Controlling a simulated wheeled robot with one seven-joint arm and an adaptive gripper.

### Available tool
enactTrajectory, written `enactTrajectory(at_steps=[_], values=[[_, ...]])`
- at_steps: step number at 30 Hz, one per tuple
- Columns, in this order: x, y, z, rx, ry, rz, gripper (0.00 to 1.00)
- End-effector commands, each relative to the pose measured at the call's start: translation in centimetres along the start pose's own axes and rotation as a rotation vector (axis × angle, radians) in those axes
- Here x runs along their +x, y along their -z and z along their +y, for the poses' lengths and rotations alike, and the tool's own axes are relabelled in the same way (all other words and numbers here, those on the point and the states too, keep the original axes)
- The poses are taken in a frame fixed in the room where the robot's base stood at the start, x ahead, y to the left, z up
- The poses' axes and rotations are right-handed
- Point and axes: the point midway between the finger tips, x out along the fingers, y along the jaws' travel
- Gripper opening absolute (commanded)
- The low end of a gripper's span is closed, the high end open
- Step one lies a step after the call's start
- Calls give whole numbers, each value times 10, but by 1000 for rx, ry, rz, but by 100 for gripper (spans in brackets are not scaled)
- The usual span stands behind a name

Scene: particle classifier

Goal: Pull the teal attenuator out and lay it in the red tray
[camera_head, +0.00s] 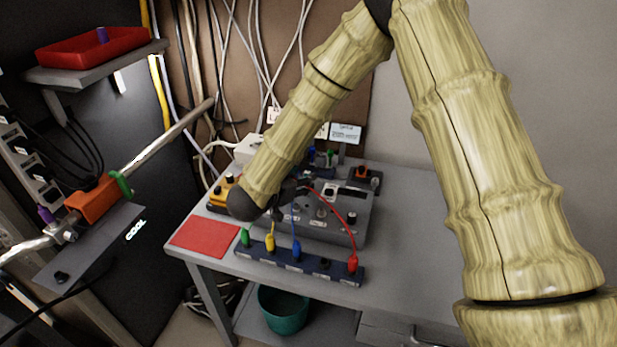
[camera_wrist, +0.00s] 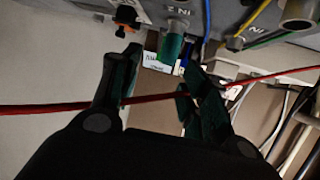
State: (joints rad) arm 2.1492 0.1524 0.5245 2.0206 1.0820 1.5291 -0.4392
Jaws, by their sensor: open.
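The teal attenuator (camera_wrist: 172,47) is a short cylinder on a metal connector of the grey instrument, beside an "IN" label, in the wrist view. My gripper (camera_wrist: 158,78) is open, its two dark fingers either side of a gap just below the attenuator in the picture, not closed on it. A red cable (camera_wrist: 60,107) crosses behind or between the fingers; I cannot tell which. In the head view my gripper is mostly hidden by my arm, over the grey instrument (camera_head: 345,218). The red tray (camera_head: 75,55) is on a shelf at upper left, with a purple piece (camera_head: 102,35) in it.
A navy strip (camera_head: 305,265) with coloured plugs lies along the table's front. A red mat (camera_head: 205,234) lies flat at left. An orange block (camera_head: 92,198) sits on a slanted bar. A teal bin (camera_head: 283,308) stands below. The table's right side looks clear.

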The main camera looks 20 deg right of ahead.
Motion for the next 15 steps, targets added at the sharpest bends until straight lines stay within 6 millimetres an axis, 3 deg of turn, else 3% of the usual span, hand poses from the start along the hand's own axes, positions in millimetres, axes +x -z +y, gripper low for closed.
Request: enactTrajectory(at_steps=[8, 15], values=[[23, 2, -2, -2, -6, -3, 45], [55, 4, -5, -4, -4, -4, 45]])
